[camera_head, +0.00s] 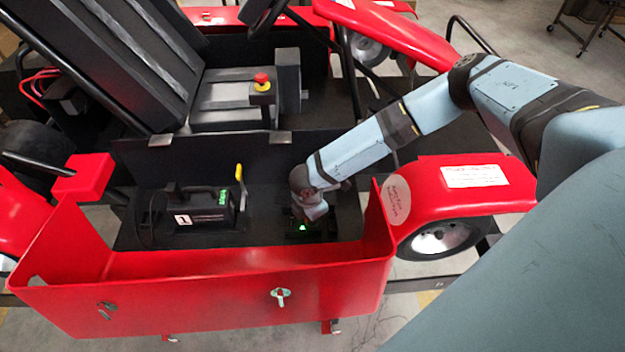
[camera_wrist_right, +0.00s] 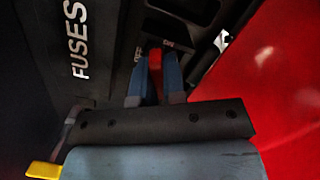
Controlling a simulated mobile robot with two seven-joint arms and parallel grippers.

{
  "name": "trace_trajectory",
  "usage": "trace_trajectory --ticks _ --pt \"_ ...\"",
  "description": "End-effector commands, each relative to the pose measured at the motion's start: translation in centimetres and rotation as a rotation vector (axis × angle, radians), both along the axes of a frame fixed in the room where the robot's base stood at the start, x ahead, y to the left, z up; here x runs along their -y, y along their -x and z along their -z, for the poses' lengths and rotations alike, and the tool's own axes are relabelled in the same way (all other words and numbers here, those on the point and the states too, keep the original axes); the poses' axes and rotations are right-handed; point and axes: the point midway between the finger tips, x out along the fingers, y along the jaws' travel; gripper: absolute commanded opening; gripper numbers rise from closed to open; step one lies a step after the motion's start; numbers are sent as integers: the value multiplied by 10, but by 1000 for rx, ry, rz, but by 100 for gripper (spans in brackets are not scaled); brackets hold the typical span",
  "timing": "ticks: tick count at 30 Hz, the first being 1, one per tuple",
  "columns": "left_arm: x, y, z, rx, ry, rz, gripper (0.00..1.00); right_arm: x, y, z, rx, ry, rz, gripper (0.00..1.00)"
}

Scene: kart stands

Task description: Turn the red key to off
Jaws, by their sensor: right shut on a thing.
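The red key (camera_wrist_right: 154,76) shows in the right wrist view between the two blue fingers of my right gripper (camera_wrist_right: 155,62). The gripper is shut on it. Small white lettering lies beside each fingertip on the black panel (camera_wrist_right: 190,10), too small to read surely. In the head view my right gripper (camera_head: 312,212) reaches down into the red-walled rear bay of the kart, and the key is hidden there beneath it. A green light (camera_head: 303,227) glows just below the gripper. My left gripper is not in view.
A black cover marked FUSES (camera_wrist_right: 78,42) lies left of the fingers, and a red wall (camera_wrist_right: 280,70) stands close at right. In the head view a black box (camera_head: 195,212) labelled 1 sits left of my arm, near a yellow handle (camera_head: 239,173). A red emergency button (camera_head: 262,79) stands farther back.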

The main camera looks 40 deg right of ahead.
Motion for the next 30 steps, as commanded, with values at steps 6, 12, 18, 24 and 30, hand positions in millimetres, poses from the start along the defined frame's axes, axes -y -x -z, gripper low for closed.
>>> trace_trajectory --ticks 6,12,18,24,30 --pt "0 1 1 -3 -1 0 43 0 1 0 0 -1 -234 0" --pt "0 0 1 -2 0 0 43 0 0 0 0 -1 -484 0" --pt "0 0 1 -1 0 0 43 0 -1 0 2 0 -523 0" --pt "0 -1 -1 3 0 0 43 0 -1 0 1 -1 -548 0" --pt "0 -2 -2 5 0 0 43 0 0 0 0 -2 -828 0"
